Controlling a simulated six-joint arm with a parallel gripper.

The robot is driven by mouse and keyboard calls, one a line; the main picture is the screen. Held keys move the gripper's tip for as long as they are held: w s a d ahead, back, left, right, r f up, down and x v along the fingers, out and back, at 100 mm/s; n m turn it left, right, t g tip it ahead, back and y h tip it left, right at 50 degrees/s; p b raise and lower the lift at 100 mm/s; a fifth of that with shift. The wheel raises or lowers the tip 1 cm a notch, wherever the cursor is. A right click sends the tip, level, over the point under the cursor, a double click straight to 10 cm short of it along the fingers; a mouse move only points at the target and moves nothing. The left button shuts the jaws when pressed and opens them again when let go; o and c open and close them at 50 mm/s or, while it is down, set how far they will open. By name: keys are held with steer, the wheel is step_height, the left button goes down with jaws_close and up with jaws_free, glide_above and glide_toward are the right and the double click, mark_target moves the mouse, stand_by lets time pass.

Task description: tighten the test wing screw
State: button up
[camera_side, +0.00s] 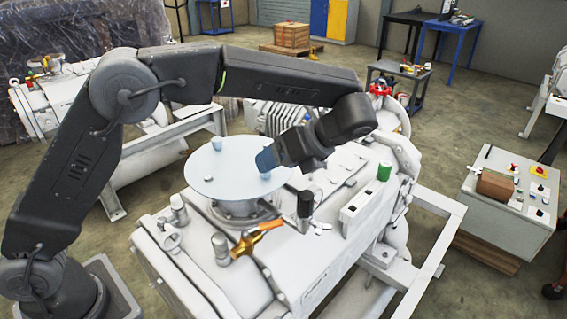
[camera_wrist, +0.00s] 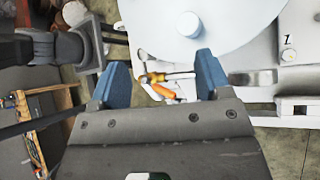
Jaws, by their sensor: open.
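My gripper (camera_side: 266,159) hangs over the right part of a pale blue round disc (camera_side: 215,180) on top of the white machine. In the wrist view its two blue fingers (camera_wrist: 162,78) stand wide apart with nothing between them. A small pale blue knob (camera_side: 217,144) stands at the far edge of the disc. A second small piece shows just under my blue finger, partly hidden by it. The wrist view shows a round pale knob (camera_wrist: 188,24) on the disc (camera_wrist: 230,22), beyond the fingers. I cannot tell which of these, if any, is the test wing screw.
A brass valve with an orange handle (camera_side: 257,235) and several upright metal fittings stand on the machine's near side. A green cap (camera_side: 384,172) and a white switch block (camera_side: 358,207) lie to the right. A control box (camera_side: 500,215) stands farther right.

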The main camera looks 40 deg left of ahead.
steer(key=shift+s+a+r, duration=0.2)
steer(key=shift+a+r, duration=0.05)
steer(key=shift+c, duration=0.8)
steer(key=s+a+r+n+h, duration=0.1)
steer(key=s, duration=0.1)
steer(key=s+a+r+n+t+h, duration=0.1)
steer(key=a+r+n, duration=0.1)
steer(key=s+a+r+n+t+h, duration=0.1)
steer(key=s+n, duration=0.1)
steer(key=shift+s+a+r+h, duration=0.2)
steer(key=shift+s+a+h, duration=0.1)
steer(key=shift+s+h, duration=0.1)
steer(key=c, duration=0.5)
steer(key=s+a+f+n+t+h, duration=0.15)
steer(key=s+n+t+h, duration=0.3)
steer(key=s+n, duration=0.75)
steer(key=shift+c, duration=0.2)
steer(key=m+t+y, duration=0.8)
steer(key=m+y, duration=0.1)
steer(key=y, duration=0.1)
glide_toward(325, 229)
steer(key=x, duration=1)
steer(key=shift+f, duration=0.2)
